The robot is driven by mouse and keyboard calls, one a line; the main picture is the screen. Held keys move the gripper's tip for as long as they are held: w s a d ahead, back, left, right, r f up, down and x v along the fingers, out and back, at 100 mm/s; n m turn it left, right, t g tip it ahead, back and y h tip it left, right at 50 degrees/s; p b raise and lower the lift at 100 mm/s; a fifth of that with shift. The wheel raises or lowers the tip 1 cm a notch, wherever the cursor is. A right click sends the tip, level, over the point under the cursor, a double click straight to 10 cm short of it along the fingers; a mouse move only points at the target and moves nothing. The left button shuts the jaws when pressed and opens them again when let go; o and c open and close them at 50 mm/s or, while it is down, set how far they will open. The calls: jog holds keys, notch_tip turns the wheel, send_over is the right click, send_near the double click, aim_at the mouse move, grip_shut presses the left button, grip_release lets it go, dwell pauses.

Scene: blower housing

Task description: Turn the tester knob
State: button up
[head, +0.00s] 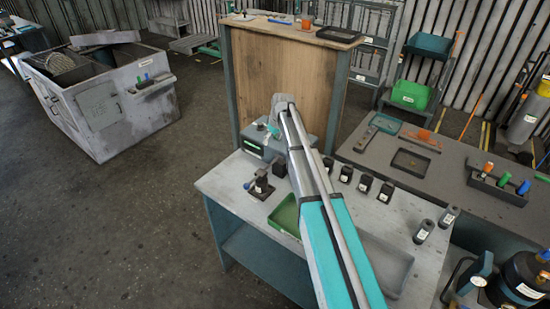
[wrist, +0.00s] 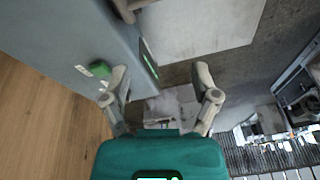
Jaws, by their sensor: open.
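The tester appears to be the grey box with a green-lit display (head: 255,146) at the back left of the grey workbench. In the wrist view its grey-blue housing (wrist: 70,35) fills the upper left, with a green part on top (wrist: 99,68) and the lit display seen edge-on. I cannot make out the knob for certain; a pale rounded part (wrist: 127,10) at the top edge is cut off. My gripper (wrist: 163,92) is open and empty, its fingers spread, the left one overlapping the housing in the picture. In the head view my arm hides part of the tester's right side.
The workbench (head: 228,185) holds a small dark device (head: 259,186), a green tray (head: 284,215) and several black blocks right of my arm. A wooden-panelled stand (head: 270,75) rises behind the tester. A dark table (head: 450,165) stands right.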

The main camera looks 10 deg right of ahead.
jog(key=s+f+m+b, duration=0.1)
jog(key=s+f, duration=0.1)
jog(key=s, duration=0.6)
jog(key=shift+a+g+b, duration=0.3)
jog(key=s+f+m+h+b, duration=0.1)
jog(key=s+f+m+b, duration=0.1)
jog(key=s, duration=1.1)
jog(key=s+f+m+g+h+b, duration=0.1)
jog(key=s+f+m+b, duration=0.1)
jog(key=s, duration=1.2)
jog(key=shift+a+f+m+g+b, duration=0.2)
jog(key=shift+f+m+g+b, duration=0.1)
jog(key=shift+f+b, duration=0.55)
